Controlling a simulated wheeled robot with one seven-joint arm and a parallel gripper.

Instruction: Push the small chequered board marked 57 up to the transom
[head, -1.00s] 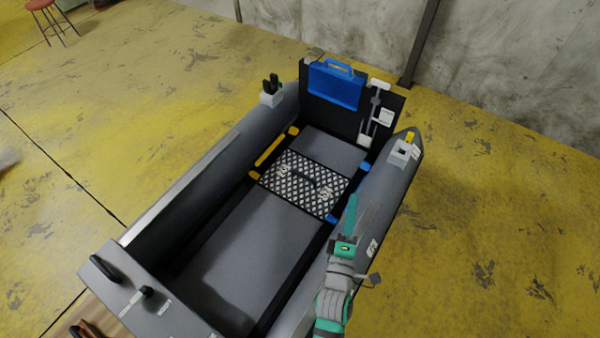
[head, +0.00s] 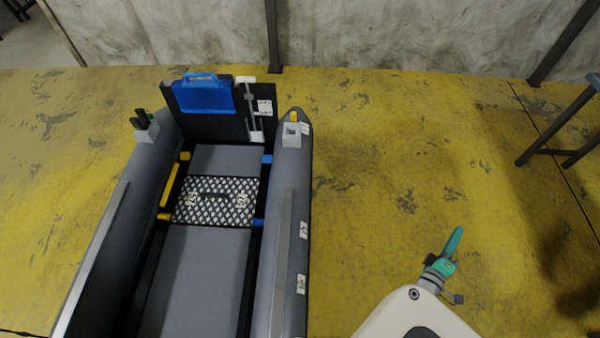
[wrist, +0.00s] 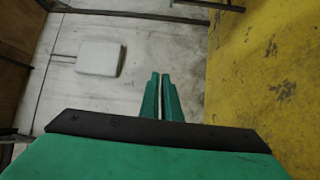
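The transom (head: 208,128) is the upright black plate at the boat's far end. A strip of grey floor (head: 225,158) shows between the board and the transom. My gripper (head: 454,241) is outside the boat, to the right of its right tube, well away from the board. In the wrist view its two green fingers (wrist: 160,98) are together with nothing between them. The board is not in the wrist view.
A blue case (head: 203,98) is on the transom. Blue tabs (head: 258,222) and a yellow bar (head: 169,186) flank the board. The grey right tube (head: 290,225) stands between my gripper and the board. Yellow floor to the right is clear.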

